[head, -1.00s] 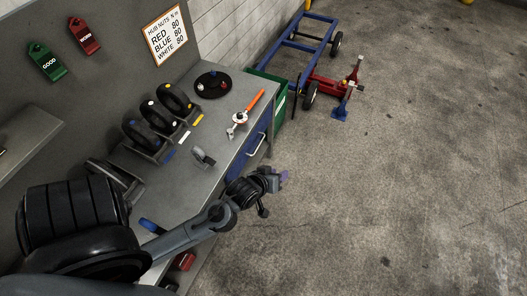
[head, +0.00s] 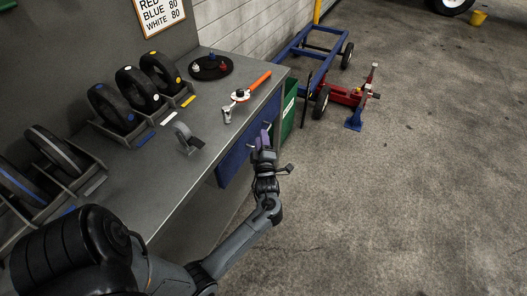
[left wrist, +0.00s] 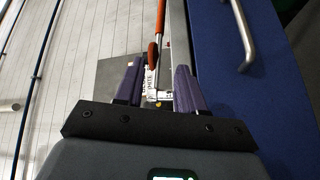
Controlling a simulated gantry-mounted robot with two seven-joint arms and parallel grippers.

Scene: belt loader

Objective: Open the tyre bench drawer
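The tyre bench (head: 180,185) has a blue drawer (head: 234,160) in its front, which looks shut. In the left wrist view the blue drawer front (left wrist: 262,100) fills the right side, and its silver bar handle (left wrist: 243,35) is at the upper right, beyond and right of my fingers. My left gripper (head: 264,139) is at the drawer's front in the head view and covers most of the handle there. In the left wrist view its purple fingers (left wrist: 157,88) are apart, with no handle between them. My right gripper is not in view.
An orange-handled wrench (head: 248,92) lies on the bench near its front edge. Several tyres (head: 110,108) stand in racks along the back. A green bin (head: 288,112) and a blue cart (head: 312,52) are past the bench's far end.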

